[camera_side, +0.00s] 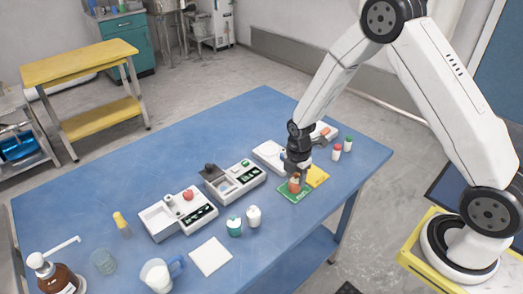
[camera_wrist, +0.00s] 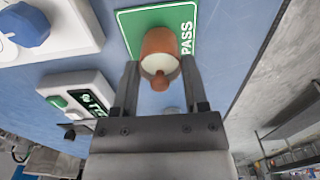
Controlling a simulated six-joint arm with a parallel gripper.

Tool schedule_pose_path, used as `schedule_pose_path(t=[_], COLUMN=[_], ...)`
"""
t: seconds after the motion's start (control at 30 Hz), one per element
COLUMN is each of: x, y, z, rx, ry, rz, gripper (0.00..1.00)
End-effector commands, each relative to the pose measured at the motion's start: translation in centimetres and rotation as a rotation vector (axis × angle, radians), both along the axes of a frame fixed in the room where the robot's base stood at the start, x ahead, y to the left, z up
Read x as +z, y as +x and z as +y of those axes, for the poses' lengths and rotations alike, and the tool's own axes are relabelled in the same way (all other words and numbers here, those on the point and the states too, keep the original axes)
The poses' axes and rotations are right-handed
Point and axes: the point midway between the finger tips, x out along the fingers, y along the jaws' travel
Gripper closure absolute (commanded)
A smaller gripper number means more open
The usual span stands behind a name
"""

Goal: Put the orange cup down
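The orange cup (camera_wrist: 158,42) has a pale inside with a small orange knob in it. In the wrist view it is between my two fingertips, over the green card marked PASS (camera_wrist: 131,23). In the side view the cup (camera_side: 294,186) is upright at the green card (camera_side: 284,192), directly below my wrist. My gripper (camera_wrist: 160,66) has one finger against each side of the cup, with no visible gap, so it looks shut on it. Whether the cup's base touches the card is hidden.
A yellow card (camera_side: 318,176) adjoins the green card. A white device (camera_side: 270,155) stands behind, and red- and green-capped bottles (camera_side: 337,152) stand to the right. Two small jars (camera_side: 253,216) and a white square pad (camera_side: 210,256) are front left.

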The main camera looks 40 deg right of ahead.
Motion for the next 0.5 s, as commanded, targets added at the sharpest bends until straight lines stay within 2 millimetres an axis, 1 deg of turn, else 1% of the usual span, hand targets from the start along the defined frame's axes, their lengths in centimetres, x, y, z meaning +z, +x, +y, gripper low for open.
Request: schedule_pose_path(t=[0.03, 0.07, 0.1, 0.5], x=[-0.01, 0.0, 0.0, 0.14], y=[0.01, 0.01, 0.01, 0.02], z=[0.0, 0.0, 0.0, 0.0], rx=[0.0, 0.0, 0.0, 0.0], ry=[0.0, 0.0, 0.0, 0.0], rz=[0.0, 0.0, 0.0, -0.001], gripper=[0.3, 0.21, 0.08, 0.08])
